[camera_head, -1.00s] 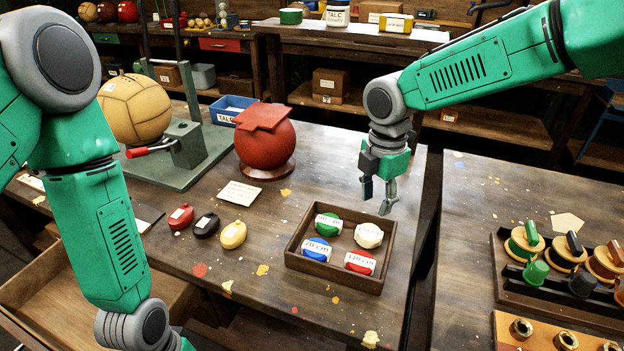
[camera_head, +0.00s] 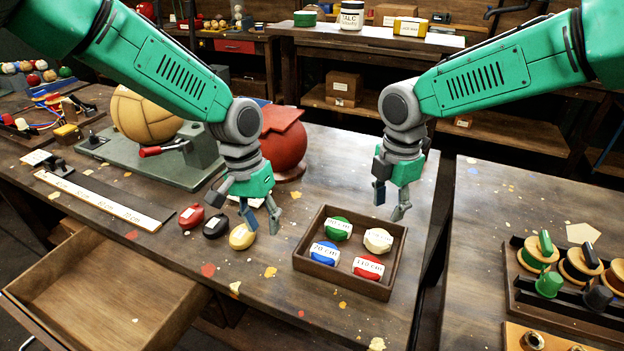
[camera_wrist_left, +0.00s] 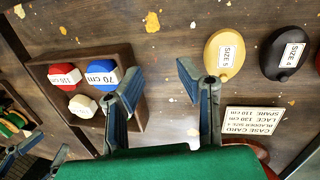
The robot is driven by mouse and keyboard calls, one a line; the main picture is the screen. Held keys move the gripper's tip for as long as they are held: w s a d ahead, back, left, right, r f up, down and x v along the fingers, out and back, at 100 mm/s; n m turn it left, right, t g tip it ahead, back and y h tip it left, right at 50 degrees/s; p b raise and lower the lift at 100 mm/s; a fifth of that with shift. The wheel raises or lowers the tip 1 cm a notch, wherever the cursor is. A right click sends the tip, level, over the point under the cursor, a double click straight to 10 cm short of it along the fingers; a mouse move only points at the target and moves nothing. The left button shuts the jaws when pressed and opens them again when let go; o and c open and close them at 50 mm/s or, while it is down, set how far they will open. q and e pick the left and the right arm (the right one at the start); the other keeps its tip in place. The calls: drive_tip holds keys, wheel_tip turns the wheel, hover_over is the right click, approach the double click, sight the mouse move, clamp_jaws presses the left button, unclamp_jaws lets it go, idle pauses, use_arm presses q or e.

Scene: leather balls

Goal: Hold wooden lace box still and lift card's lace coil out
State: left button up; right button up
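The wooden lace box (camera_head: 297,262) sits on the bench with several labelled coils: green (camera_head: 338,229), white (camera_head: 378,240), blue marked 70 cm (camera_head: 324,253) and red marked 110 cm (camera_head: 368,267). The green and white labels are hard to read. The case card (camera_wrist_left: 253,121) lies on the bench in the left wrist view; its lace length is too blurred to be sure of. My left gripper (camera_head: 250,212) is open and empty, left of the box above the yellow oval piece. My right gripper (camera_head: 390,201) is open and empty above the box's far right corner.
Red (camera_head: 191,216), black (camera_head: 215,226) and yellow (camera_head: 242,236) oval pieces lie left of the box. A red ball (camera_head: 283,150) and a press holding a tan ball (camera_head: 146,115) stand behind. A ruler strip (camera_head: 103,199) lies left. The bench front is clear.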

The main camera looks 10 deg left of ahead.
use_arm(q)
wheel_tip(320, 180, up, 7)
drive_tip(key=t+y, duration=0.1)
drive_tip(key=y, duration=0.1)
hover_over(311, 226)
drive_tip(key=shift+m, duration=0.4)
wheel_tip(311, 226, down, 13)
drive_tip(key=shift+r, duration=0.1)
drive_tip(key=shift+a+f, duration=0.1)
drive_tip(key=shift+f, duration=0.35)
clamp_jaws()
